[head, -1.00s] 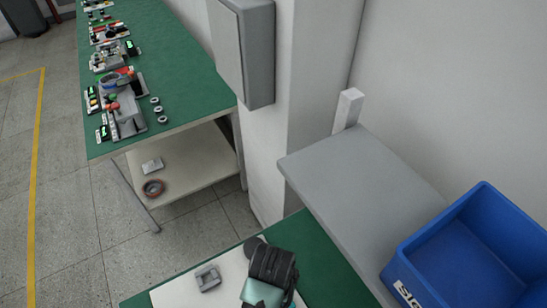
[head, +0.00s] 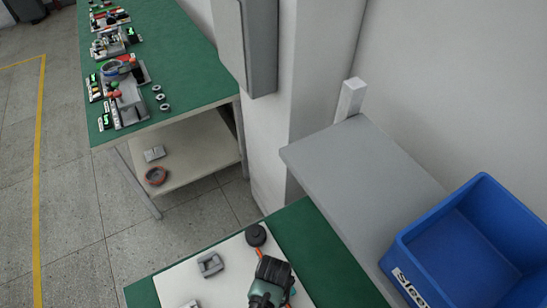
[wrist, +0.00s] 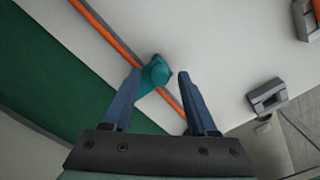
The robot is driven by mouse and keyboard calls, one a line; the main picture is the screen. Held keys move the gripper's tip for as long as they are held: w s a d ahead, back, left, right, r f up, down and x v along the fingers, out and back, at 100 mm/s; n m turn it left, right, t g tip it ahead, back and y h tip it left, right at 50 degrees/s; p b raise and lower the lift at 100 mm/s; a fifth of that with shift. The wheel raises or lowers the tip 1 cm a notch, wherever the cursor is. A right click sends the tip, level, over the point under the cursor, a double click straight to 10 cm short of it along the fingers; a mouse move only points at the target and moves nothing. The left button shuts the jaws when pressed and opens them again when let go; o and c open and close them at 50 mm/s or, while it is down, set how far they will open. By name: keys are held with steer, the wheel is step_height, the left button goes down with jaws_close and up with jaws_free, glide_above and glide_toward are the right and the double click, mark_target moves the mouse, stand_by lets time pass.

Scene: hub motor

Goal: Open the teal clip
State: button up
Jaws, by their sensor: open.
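The teal clip (wrist: 154,76) shows in the wrist view, on an orange strip (wrist: 172,100) that runs diagonally over a white surface. My gripper (wrist: 162,72) is open, with its two blue fingers reaching toward the clip. The clip lies between the fingertips, close to the left one and partly overlapped by it; I cannot tell if they touch. A gap shows between the clip and the right finger.
A grey block (wrist: 267,96) lies on the white board, also in the head view (head: 210,265). A dark round part (head: 256,235) sits at the board's back edge. A grey shelf (head: 350,165) and blue bin (head: 465,245) stand right. A cluttered green bench (head: 180,60) stands back left.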

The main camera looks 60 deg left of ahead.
jaws_close()
stand_by(1.4)
